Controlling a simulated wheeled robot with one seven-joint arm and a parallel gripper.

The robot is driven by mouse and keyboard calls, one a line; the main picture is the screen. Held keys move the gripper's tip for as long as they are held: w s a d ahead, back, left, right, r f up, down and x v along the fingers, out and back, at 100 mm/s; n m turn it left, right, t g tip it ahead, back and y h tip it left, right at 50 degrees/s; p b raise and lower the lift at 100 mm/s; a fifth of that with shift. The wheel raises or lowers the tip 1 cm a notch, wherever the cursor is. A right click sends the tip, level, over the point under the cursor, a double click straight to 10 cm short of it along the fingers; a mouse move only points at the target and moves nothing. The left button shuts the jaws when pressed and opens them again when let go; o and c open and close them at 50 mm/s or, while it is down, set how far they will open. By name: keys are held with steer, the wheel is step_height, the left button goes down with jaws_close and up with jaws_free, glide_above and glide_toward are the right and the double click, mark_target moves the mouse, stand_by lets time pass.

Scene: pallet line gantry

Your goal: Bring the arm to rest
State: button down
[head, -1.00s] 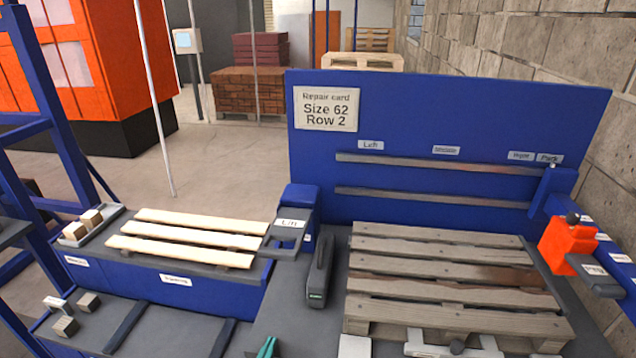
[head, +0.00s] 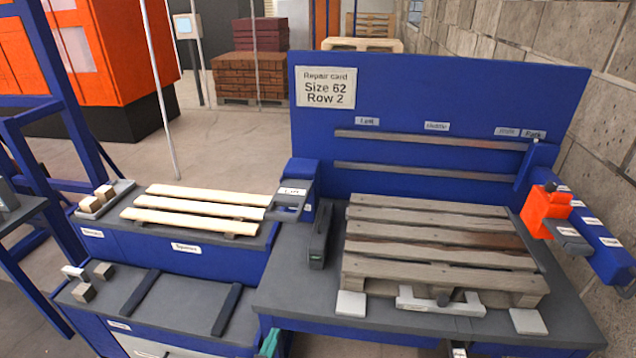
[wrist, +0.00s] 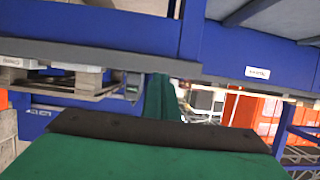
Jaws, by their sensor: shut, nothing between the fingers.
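My gripper (head: 268,343) shows in the head view only as a small teal-green piece at the bottom edge, in front of the blue bench. In the wrist view its green fingers (wrist: 155,125) fill the lower middle, the nearer one with a dark strip along its edge. The fingers are shut and nothing shows between them. Most of my arm is out of the head view. The gripper appears low, beside the bench front, apart from the pallet (head: 440,240), which lies on the bench top.
The grey bench top (head: 275,290) has a dark upright tool (head: 320,240) left of the pallet. Pale boards (head: 195,212) lie on the left blue stand. A blue back panel (head: 440,90) carries a card reading Size 62, Row 2. An orange device (head: 545,212) stands at right.

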steer(key=s+d+f+n+y, duration=0.1)
steer(key=s+d+f, duration=0.2)
steer(key=s, duration=0.6)
steer(key=s+d+f+n+y, duration=0.1)
steer(key=s+d+f+y, duration=0.15)
steer(key=s, duration=0.65)
steer(key=s+d+r, duration=0.2)
steer(key=s+r, duration=0.1)
steer(key=s, duration=0.3)
steer(key=s+d+r+t+h, duration=0.1)
steer(key=s+d+r, duration=0.1)
steer(key=s+r, duration=0.2)
steer(key=s+d+r, duration=0.2)
steer(key=s+r, duration=0.1)
steer(key=s, duration=0.6)
steer(key=shift+d+r+t, duration=0.25)
steer(key=shift+r+t, duration=0.05)
steer(key=shift+r, duration=0.1)
steer(key=shift+h, duration=0.25)
